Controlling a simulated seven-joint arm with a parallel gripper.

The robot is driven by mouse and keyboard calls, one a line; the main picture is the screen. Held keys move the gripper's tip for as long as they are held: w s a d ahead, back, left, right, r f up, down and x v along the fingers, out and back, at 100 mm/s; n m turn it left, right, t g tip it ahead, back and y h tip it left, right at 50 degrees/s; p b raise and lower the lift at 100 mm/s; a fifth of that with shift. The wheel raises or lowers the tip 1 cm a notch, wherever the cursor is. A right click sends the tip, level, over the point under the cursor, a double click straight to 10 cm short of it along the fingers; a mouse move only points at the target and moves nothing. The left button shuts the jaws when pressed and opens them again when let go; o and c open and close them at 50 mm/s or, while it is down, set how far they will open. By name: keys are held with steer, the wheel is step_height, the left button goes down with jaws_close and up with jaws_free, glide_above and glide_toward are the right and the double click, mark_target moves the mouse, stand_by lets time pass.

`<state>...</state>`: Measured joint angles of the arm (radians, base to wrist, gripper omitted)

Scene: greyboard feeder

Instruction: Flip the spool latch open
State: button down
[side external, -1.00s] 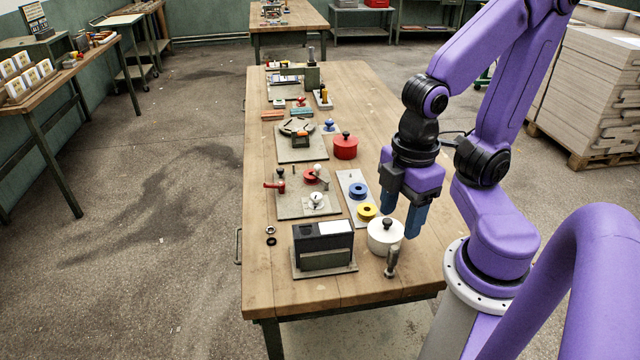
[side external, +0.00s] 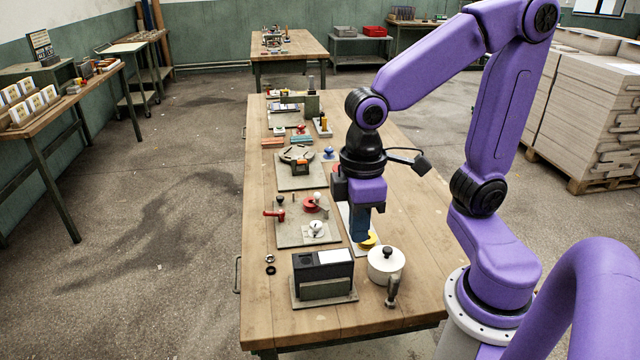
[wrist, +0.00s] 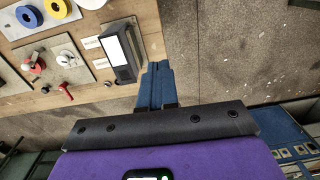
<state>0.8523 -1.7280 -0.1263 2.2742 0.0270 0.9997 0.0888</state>
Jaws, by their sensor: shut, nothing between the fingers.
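A grey board (side external: 290,238) on the bench carries a red spool (side external: 311,205), a white-knobbed part (side external: 317,196) beside it, a white round piece (side external: 317,229) and a red-handled lever (side external: 274,213). Which part is the latch I cannot tell for sure. The board (wrist: 62,48) also shows at the left of the wrist view, with the red spool (wrist: 28,66) and red lever (wrist: 66,91). My gripper (side external: 360,238) is shut and empty, pointing down to the right of this board, over the spool strip. Its blue fingers (wrist: 158,75) lie together in the wrist view.
A dark box (side external: 323,272) and a cream pot (side external: 386,263) stand at the front. A yellow spool (side external: 369,239) is partly hidden by my gripper. A blue spool (wrist: 56,8) shows in the wrist view.

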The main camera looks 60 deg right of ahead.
steer(key=w+d+m, duration=0.3)
steer(key=w+m, duration=0.1)
steer(key=w, duration=0.4)
steer(key=w+d+m+g+y, duration=0.1)
steer(key=w+d+m, duration=0.25)
steer(key=w, duration=0.55)
steer(key=w+d+m, duration=0.2)
steer(key=w+m, duration=0.3)
steer(key=w, duration=0.3)
steer(key=w+d+f+m, duration=0.2)
steer(key=d+m, duration=0.1)
steer(key=d, duration=0.6)
steer(key=w+d+f+m+y, duration=0.1)
steer(key=w+d+f+m, duration=0.1)
steer(key=d, duration=0.7)
steer(key=w+d+f+m+y, duration=0.1)
steer(key=w+d+f+m, duration=0.1)
steer(key=d+m, duration=0.3)
steer(key=d, duration=0.4)
steer(key=shift+w+d+f, duration=0.2)
steer(key=shift+d+f, duration=0.05)
steer(key=shift+f, duration=0.1)
steer(key=shift+f, duration=0.1)
